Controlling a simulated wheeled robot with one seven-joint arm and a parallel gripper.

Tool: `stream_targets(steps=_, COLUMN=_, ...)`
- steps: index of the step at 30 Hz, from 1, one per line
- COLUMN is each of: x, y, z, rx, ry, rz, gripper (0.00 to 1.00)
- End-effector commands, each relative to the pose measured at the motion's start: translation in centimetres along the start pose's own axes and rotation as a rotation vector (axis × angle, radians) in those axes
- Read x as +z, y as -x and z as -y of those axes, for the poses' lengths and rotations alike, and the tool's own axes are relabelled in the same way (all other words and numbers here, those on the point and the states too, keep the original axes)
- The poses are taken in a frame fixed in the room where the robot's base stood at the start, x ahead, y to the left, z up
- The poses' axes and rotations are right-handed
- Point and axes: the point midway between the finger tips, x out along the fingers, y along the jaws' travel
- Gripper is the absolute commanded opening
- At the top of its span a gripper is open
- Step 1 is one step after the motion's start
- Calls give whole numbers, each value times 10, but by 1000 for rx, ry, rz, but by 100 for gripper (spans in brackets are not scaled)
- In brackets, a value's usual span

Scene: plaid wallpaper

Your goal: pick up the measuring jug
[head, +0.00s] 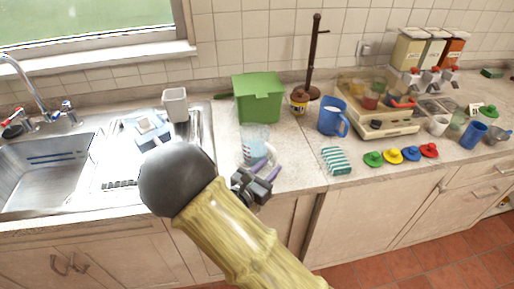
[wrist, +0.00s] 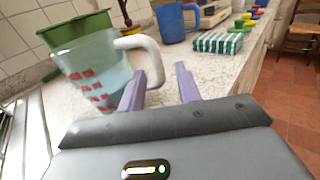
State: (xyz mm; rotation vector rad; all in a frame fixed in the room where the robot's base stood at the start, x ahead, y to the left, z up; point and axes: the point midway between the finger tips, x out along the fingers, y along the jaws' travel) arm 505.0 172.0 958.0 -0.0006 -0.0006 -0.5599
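The measuring jug (head: 253,142) is see-through and bluish with a white handle, standing upright on the counter in front of a green box. In the wrist view the jug (wrist: 92,72) is at the left, with red markings on its side and its white handle (wrist: 146,46) curving to the right. My gripper (head: 267,169) is low at the jug's front right. In the wrist view my gripper (wrist: 161,84) is open, with two purple fingers apart. The handle's lower end shows near the left fingertip, toward the gap; I cannot tell whether they touch.
The green box (head: 258,98) stands close behind the jug. A blue mug (head: 331,117) and a striped green-white packet (head: 336,161) are to the right. The sink (head: 45,170) and a grey-white cup (head: 175,104) are to the left. Bare counter (head: 300,160) lies right of the gripper.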

Motion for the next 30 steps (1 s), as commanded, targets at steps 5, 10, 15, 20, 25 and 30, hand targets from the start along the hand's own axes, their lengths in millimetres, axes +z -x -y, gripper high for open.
stream_targets(steps=5, x=3, y=-28, z=-1, rx=-4, ry=0, rz=0, gripper=34)
stream_targets(steps=10, x=3, y=-38, z=-1, rx=-2, ry=0, rz=1, gripper=34)
stream_targets(steps=15, x=2, y=-38, z=-1, rx=-1, ry=-1, rz=0, gripper=34)
stream_targets(steps=20, x=2, y=-37, z=-1, rx=-1, ry=-1, rz=0, gripper=34)
stream_targets(steps=25, x=2, y=-37, z=-1, rx=-1, ry=-1, rz=0, gripper=30)
stream_targets(steps=30, x=2, y=-37, z=-1, rx=-1, ry=-1, rz=0, gripper=0)
